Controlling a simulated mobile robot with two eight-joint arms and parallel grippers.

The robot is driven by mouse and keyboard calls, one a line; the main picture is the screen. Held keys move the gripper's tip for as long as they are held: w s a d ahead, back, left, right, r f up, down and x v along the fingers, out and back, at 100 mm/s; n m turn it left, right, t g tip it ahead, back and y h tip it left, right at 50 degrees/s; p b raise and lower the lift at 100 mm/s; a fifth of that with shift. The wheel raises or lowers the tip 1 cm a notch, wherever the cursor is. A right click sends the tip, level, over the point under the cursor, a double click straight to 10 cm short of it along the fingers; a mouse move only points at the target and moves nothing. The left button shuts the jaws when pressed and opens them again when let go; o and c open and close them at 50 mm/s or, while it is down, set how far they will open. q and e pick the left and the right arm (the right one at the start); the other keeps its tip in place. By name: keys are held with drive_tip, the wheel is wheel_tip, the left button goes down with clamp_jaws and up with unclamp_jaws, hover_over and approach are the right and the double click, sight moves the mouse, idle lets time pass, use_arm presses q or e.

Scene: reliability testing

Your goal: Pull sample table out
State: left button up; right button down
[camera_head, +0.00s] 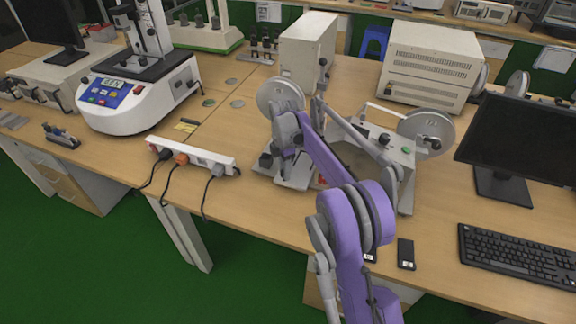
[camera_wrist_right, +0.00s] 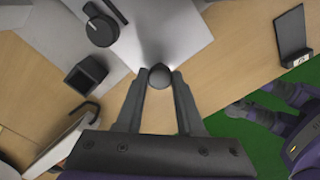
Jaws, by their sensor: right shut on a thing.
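The sample table is a light grey metal plate (camera_wrist_right: 185,25) in the right wrist view, with a round dark knob (camera_wrist_right: 160,77) at its near edge. It belongs to the grey machine with two round discs (camera_head: 405,160) at the middle of the bench in the head view. My right gripper (camera_wrist_right: 160,85) is shut on the knob, one finger on each side. In the head view my right gripper (camera_head: 286,155) is at the machine's front left, where my purple arm hides part of the machine and the knob. My left gripper is not in view.
A power strip (camera_head: 193,157) with plugs lies left of the machine near the bench's front edge. A black phone (camera_head: 405,254), a keyboard (camera_head: 520,258) and a monitor (camera_head: 522,138) are to the right. A blue-panelled device (camera_head: 135,95) stands left. Green floor is open in front.

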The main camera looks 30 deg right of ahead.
drive_tip(key=c, duration=0.5)
unclamp_jaws()
drive_tip(key=shift+c, duration=0.2)
wheel_tip(320, 180, up, 11)
drive_tip(key=p, duration=0.1)
drive_tip(key=shift+f, duration=0.1)
